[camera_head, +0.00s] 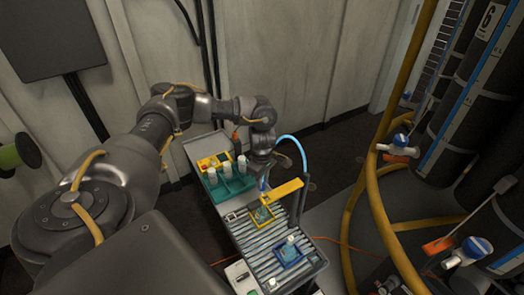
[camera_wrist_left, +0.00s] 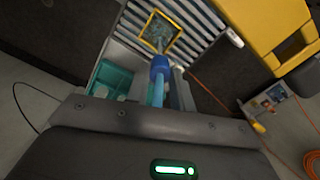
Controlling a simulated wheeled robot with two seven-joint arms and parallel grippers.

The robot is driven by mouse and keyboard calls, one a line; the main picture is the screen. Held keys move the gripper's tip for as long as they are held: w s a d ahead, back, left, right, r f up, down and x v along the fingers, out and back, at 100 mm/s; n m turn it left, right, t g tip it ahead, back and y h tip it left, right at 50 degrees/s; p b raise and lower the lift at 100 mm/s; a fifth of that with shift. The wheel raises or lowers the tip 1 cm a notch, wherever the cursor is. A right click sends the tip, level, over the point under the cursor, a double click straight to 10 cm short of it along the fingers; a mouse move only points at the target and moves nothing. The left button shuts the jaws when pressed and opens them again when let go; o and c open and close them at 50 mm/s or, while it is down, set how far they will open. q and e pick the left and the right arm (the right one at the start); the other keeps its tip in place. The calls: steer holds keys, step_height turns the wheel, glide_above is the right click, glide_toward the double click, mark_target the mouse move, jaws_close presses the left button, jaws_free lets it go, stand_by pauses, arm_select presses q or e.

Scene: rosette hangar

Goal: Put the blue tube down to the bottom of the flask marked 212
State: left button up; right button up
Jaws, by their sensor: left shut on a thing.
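My left gripper (camera_head: 263,172) is shut on the blue tube (camera_head: 293,141), which arches out to the right of the gripper. In the left wrist view, the tube (camera_wrist_left: 158,88) runs from the jaws through a darker blue collar toward a clear flask (camera_wrist_left: 158,38) in a yellow square frame. The same flask (camera_head: 262,215) is below the gripper in the head view. I cannot tell whether the tube's tip is inside its mouth. A second clear flask (camera_head: 290,251) stands in a blue frame nearer the front. No number is readable on either flask. My right gripper is not in view.
Both frames sit on a slatted grey top (camera_head: 246,240). A teal rack (camera_head: 239,184) with several white-capped bottles stands behind, beside a yellow holder (camera_head: 213,162). A yellow bar (camera_head: 283,191) lies close right of the gripper. Hoses and dark cylinders stand at right.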

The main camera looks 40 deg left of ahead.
mark_target(262, 192)
arm_select(q)
steer(key=shift+f+b, duration=0.85)
steer(key=shift+f, duration=0.35)
steer(key=shift+f+b, duration=1.85)
steer(key=shift+f, duration=0.15)
steer(key=shift+f+b, duration=0.35)
steer(key=o, duration=1.5)
